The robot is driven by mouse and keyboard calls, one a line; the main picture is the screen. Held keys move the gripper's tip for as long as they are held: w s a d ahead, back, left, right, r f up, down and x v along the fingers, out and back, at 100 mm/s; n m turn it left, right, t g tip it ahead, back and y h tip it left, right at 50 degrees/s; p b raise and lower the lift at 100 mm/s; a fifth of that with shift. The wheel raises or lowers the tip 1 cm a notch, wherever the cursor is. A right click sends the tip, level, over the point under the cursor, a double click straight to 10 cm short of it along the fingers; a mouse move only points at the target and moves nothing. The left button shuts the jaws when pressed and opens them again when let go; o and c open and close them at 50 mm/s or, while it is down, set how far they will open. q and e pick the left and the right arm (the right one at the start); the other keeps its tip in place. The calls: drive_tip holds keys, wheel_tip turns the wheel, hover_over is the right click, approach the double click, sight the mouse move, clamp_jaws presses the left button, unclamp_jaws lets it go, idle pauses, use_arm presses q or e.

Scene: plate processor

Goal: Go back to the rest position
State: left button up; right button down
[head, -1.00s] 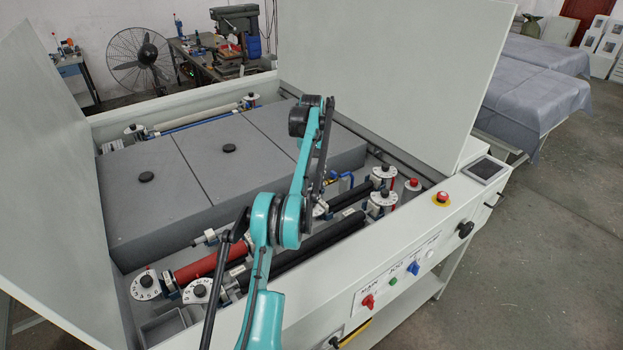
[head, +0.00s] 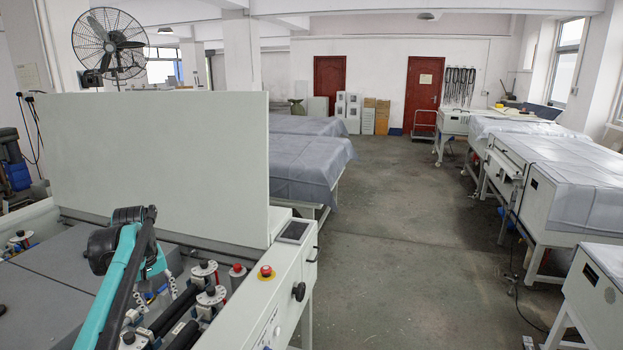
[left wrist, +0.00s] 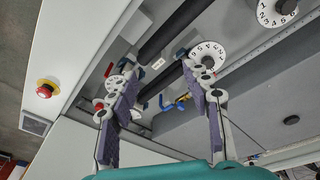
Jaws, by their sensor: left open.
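The plate processor (head: 275,258) stands at the lower left of the head view, its raised lid panel (head: 160,160) upright behind the open top. My left arm reaches over its open top in the head view; its gripper's fingertips cannot be made out there. In the left wrist view my left gripper (left wrist: 168,95) is open and empty, its two fingers spread above the rollers and numbered dials (left wrist: 208,54). I cannot tell how far it is above them. My right gripper is not in view.
A red stop button (head: 265,272) and small screen (head: 294,231) sit on the processor's edge. Sheet-covered tables (head: 310,165) stand behind it. White machines (head: 555,195) line the right side. The grey floor (head: 420,250) between is clear.

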use_arm(q)
drive_tip(key=s+d+f+m+t+b, duration=0.1)
drive_tip(key=s+d+m+t+b, duration=0.15)
drive_tip(key=s+d, duration=0.65)
drive_tip(key=s+d+f+m+t+b, duration=0.1)
drive_tip(key=s+d+f+m+b, duration=0.1)
drive_tip(key=s+d+f, duration=0.4)
drive_tip(key=s+d+f+m+t+b, duration=0.1)
drive_tip(key=s+d+f+m+b, duration=0.1)
drive_tip(key=s+d+f, duration=0.4)
drive_tip(key=s+f+m, duration=0.1)
drive_tip(key=s+f, duration=0.2)
drive_tip(key=s, duration=0.3)
drive_tip(key=shift+d+f+h, duration=0.35)
drive_tip(key=shift+d+h, duration=0.05)
drive_tip(key=shift+t, duration=0.25)
